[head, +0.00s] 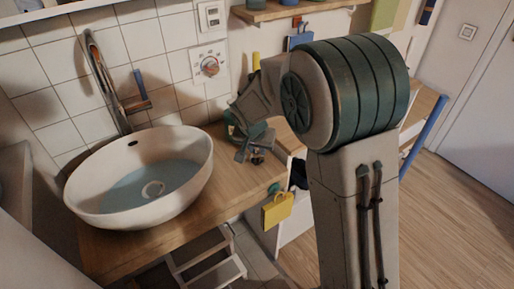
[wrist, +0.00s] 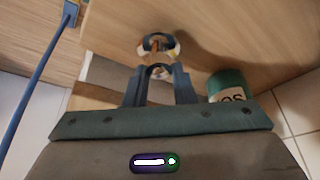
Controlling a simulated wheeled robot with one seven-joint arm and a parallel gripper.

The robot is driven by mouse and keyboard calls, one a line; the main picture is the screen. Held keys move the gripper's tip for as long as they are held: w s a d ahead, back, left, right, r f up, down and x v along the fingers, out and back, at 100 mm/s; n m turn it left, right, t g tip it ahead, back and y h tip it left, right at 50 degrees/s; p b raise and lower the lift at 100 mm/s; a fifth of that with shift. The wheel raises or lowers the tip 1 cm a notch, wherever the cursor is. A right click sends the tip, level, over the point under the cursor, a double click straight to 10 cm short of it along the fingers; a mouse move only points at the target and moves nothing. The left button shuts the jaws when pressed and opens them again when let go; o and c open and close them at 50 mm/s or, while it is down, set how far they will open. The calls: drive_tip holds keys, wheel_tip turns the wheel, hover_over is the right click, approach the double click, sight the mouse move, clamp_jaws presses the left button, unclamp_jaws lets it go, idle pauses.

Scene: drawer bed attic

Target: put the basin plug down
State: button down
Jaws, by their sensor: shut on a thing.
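My gripper (head: 254,152) is over the wooden counter, to the right of the white basin (head: 196,185). In the wrist view my gripper (wrist: 160,70) is shut on a small round thing with a pale rim, a dark band and a brown middle, which I take to be the basin plug (wrist: 158,47). The fingers hide part of it. It is close to the wood, but I cannot tell whether it touches. The basin holds bluish water, with a pale ring (head: 153,188) at its bottom.
A faucet (head: 105,85) stands behind the basin. The wooden counter (head: 205,208) is bare in front of my gripper. A green lettered container (wrist: 228,86) stands beside my fingers in the wrist view. A yellow tag (head: 278,209) hangs at the counter's front edge.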

drive_tip(key=shift+f, duration=0.15)
drive_tip(key=c, duration=1.2)
unclamp_jaws()
